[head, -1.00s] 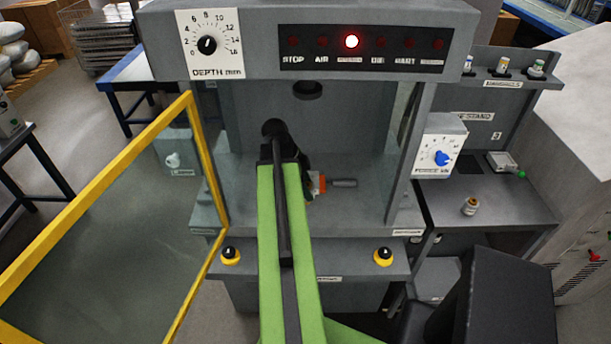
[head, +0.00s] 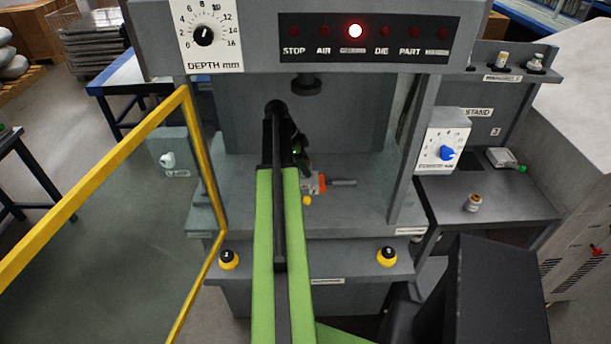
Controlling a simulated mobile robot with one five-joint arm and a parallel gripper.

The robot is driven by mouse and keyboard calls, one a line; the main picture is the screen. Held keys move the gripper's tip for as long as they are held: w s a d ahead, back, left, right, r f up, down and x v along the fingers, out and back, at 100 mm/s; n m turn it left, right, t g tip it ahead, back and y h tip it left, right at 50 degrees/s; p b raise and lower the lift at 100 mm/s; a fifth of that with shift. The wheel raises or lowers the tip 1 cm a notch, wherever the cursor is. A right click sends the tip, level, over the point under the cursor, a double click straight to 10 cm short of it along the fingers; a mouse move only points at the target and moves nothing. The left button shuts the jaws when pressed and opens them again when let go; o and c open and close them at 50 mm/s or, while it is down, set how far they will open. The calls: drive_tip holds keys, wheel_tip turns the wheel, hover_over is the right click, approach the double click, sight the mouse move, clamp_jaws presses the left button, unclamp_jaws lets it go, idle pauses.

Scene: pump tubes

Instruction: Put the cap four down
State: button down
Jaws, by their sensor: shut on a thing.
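My gripper (head: 301,162) is inside the press opening, just above the press bed (head: 235,195). My own green arm hides most of it. It is shut on cap four, which is largely hidden, so its tilt and any contact with the bed cannot be told. A small yellow spot (head: 307,200) shows just below the gripper. I cannot tell if it belongs to the held cap. An orange and grey clamp-like part (head: 330,183) lies right beside the gripper, on the bed.
The press ram (head: 306,85) hangs above and behind the gripper. A yellow-framed guard (head: 205,165) stands open at left. A small capped jar (head: 473,203) stands on the right bench (head: 510,205). Small capped items (head: 502,60) stand on the shelf behind. The bed's right part is clear.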

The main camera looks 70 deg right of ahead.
drive_tip(key=b+x, duration=0.1)
drive_tip(key=x, duration=0.1)
drive_tip(key=w+b+x, duration=0.1)
drive_tip(key=b+x, duration=0.1)
drive_tip(key=shift+f+b, duration=0.15)
drive_tip(key=shift+b, duration=0.15)
drive_tip(key=shift+w+a+r, duration=0.1)
drive_tip(key=shift+w+r, duration=0.05)
drive_tip(key=shift+r, duration=0.1)
drive_tip(key=shift+f, duration=0.3)
drive_tip(key=shift+a+f+b, duration=0.1)
drive_tip(key=shift+f+b, duration=0.2)
drive_tip(key=shift+b, duration=0.15)
drive_tip(key=c, duration=0.7)
unclamp_jaws()
drive_tip(key=shift+a, duration=0.1)
drive_tip(key=shift+r+p, duration=0.3)
drive_tip(key=shift+p, duration=0.15)
drive_tip(key=p+v, duration=0.7)
drive_tip(key=v, duration=0.1)
drive_tip(key=p+v, duration=0.4)
drive_tip(key=shift+d+r+p, duration=0.25)
drive_tip(key=shift+p, duration=0.05)
